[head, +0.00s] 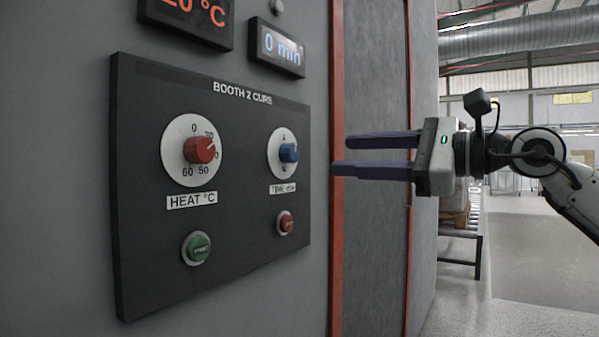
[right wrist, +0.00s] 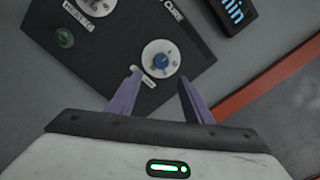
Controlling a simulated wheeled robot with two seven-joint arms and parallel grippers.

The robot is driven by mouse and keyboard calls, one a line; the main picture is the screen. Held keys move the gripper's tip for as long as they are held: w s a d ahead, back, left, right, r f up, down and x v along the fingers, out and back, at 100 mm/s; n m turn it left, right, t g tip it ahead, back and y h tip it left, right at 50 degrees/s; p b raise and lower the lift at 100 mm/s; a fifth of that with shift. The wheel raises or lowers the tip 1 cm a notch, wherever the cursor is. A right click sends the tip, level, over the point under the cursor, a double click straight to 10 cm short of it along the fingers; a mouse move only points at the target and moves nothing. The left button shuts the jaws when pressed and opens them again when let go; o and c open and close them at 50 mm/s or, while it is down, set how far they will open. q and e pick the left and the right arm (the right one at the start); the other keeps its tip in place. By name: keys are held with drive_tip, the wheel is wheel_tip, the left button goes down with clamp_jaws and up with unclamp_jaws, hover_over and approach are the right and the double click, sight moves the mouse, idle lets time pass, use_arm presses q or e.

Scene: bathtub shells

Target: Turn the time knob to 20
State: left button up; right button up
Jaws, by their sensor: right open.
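The blue time knob (head: 289,152) sits on a white dial on the dark control panel, above a "TIME min" label. In the right wrist view the blue knob (right wrist: 161,62) lies ahead of the fingertips, roughly between them in line. The time display (head: 281,48) above it reads "0 min". My right gripper (head: 338,153) is open and empty, to the right of the panel, its two purple fingers pointing left toward the knob without touching it. It also shows in the right wrist view (right wrist: 160,75). My left gripper is not in view.
A red heat knob (head: 202,150) is on the panel's left, with a green button (head: 197,248) below it. A red button (head: 285,223) is below the time knob. An orange strip (head: 337,250) runs down the wall beside the panel. Open floor shows at right.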

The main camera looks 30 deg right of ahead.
sight(296, 154)
drive_tip(key=p+x, duration=0.2)
drive_tip(key=x, duration=0.2)
drive_tip(key=p+x, duration=0.3)
drive_tip(key=x, duration=0.1)
drive_tip(key=shift+w+r, duration=0.2)
drive_tip(key=shift+r, duration=0.05)
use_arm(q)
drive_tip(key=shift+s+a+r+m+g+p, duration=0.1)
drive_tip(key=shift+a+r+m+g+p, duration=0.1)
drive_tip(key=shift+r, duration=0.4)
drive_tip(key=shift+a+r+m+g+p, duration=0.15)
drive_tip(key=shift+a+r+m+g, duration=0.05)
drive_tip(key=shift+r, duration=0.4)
use_arm(e)
drive_tip(key=shift+x, duration=0.85)
drive_tip(key=shift+f, duration=0.15)
drive_tip(key=shift+c, duration=0.4)
drive_tip(key=c, duration=1)
